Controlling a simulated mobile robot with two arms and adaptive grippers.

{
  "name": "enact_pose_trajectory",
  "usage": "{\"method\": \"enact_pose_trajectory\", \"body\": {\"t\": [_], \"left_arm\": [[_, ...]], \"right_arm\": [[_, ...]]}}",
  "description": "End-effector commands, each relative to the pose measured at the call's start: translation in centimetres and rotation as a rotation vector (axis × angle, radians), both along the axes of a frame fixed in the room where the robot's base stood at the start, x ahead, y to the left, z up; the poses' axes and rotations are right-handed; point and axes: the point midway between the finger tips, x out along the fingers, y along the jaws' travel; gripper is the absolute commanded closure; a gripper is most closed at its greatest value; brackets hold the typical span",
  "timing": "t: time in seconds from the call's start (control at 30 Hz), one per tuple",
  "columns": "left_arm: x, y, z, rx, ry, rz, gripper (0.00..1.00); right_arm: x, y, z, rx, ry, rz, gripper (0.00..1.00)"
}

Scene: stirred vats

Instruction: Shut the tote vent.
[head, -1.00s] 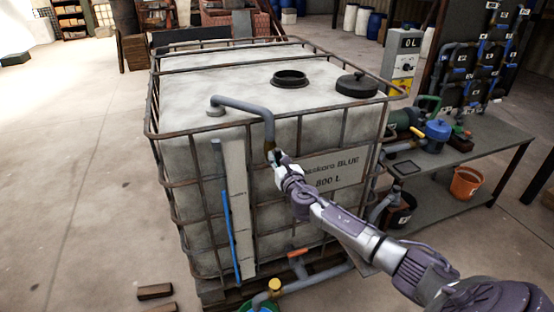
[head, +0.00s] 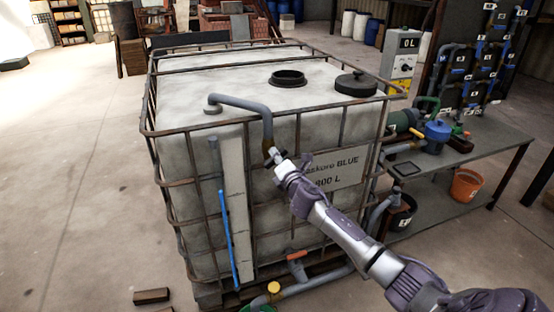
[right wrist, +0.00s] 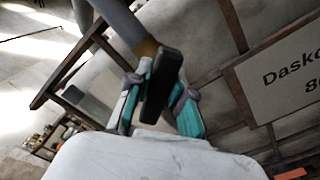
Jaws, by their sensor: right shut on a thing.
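The tote (head: 330,120) is a large pale caged tank labelled "BLUE 800 L". Its vent is a grey pipe (head: 240,102) that rises from the top at the left and bends down over the front face, ending in a brass-coloured fitting (head: 268,147). In the right wrist view the fitting (right wrist: 147,48) sits just above a black handle (right wrist: 160,85). My right gripper (head: 277,160) is at the pipe's lower end. In the right wrist view its teal-lined fingers (right wrist: 160,108) stand either side of the black handle, shut on it. My left gripper is out of view.
The tote's rusty cage bars (head: 190,182) run close behind the gripper. An orange-handled outlet valve (head: 297,256) is low on the front. A bench (head: 455,165) with pumps stands at the right, an orange bucket (head: 465,185) below it. Floor at the left is clear.

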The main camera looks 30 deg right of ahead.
Motion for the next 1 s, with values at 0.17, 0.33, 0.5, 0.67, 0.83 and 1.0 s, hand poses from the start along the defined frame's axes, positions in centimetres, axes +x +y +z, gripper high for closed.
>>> {"method": "enact_pose_trajectory", "body": {"t": [0.17, 0.33, 0.5, 0.67, 0.83, 1.0], "left_arm": [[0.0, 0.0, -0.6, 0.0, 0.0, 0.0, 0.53], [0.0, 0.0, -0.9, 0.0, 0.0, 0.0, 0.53], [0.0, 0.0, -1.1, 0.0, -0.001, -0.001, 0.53], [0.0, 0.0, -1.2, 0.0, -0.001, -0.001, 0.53], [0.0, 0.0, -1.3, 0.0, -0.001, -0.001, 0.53], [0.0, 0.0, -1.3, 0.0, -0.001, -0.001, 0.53]], "right_arm": [[0.0, -0.1, -0.3, 0.165, -0.039, -0.001, 1.0], [0.0, -0.1, -0.4, 0.313, -0.075, 0.0, 1.0], [0.0, -0.2, -0.4, 0.436, -0.104, -0.001, 1.0], [-0.1, -0.1, -0.5, 0.523, -0.125, -0.001, 1.0], [-0.1, -0.2, -0.6, 0.584, -0.14, -0.001, 1.0], [-0.1, -0.2, -0.6, 0.613, -0.146, -0.001, 1.0]]}}
